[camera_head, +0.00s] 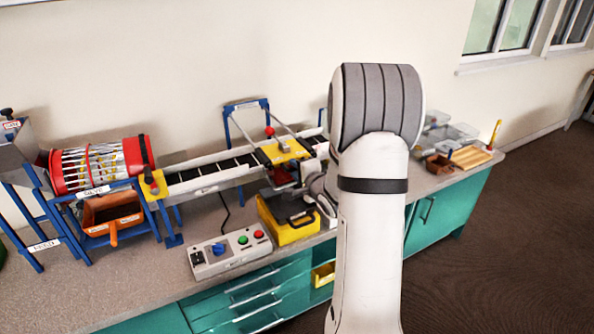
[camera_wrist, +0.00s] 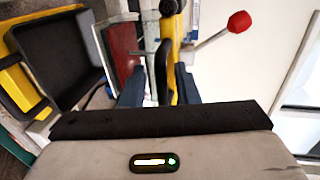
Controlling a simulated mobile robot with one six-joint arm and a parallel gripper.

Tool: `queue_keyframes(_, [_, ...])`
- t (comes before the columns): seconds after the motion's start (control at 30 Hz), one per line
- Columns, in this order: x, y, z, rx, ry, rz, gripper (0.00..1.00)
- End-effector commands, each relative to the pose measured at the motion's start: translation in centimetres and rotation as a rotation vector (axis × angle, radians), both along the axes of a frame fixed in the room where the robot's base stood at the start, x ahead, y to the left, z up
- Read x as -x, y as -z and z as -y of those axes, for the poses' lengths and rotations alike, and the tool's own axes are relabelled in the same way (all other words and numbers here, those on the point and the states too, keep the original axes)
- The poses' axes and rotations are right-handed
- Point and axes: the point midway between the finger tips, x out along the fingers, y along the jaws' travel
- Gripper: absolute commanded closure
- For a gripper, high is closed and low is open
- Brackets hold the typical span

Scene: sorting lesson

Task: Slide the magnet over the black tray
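The yellow magnet carriage (camera_head: 285,150) sits across the rails above the conveyor, with a red block (camera_head: 284,176) below its front edge. In the wrist view a red plate (camera_wrist: 122,48) lies between the black tray and my gripper. The black tray (camera_head: 277,207) stands in a yellow stand in front of the conveyor; it also shows at left in the wrist view (camera_wrist: 58,75). My gripper (camera_wrist: 158,82) is open, its dark blue fingers either side of a black handle (camera_wrist: 166,62), with a gap to the left finger.
A red-knobbed lever (camera_wrist: 238,22) sticks out right of the handle. A control box (camera_head: 230,250) with buttons lies on the worktop. The red drum (camera_head: 100,165) and orange bin (camera_head: 112,213) stand left. Clear trays (camera_head: 450,135) are at the bench's right end.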

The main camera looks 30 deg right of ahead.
Motion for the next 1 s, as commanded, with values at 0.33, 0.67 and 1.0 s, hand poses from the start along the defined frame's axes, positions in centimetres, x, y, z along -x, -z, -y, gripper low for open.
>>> queue_keyframes(0.33, [5.2, -1.1, 0.3, 0.001, 0.003, 0.0, 0.72])
queue_keyframes(0.67, [7.5, -1.5, 0.3, -0.001, 0.001, -0.003, 0.72])
queue_keyframes(1.0, [7.5, -1.5, 0.4, -0.001, 0.001, -0.002, 0.72])
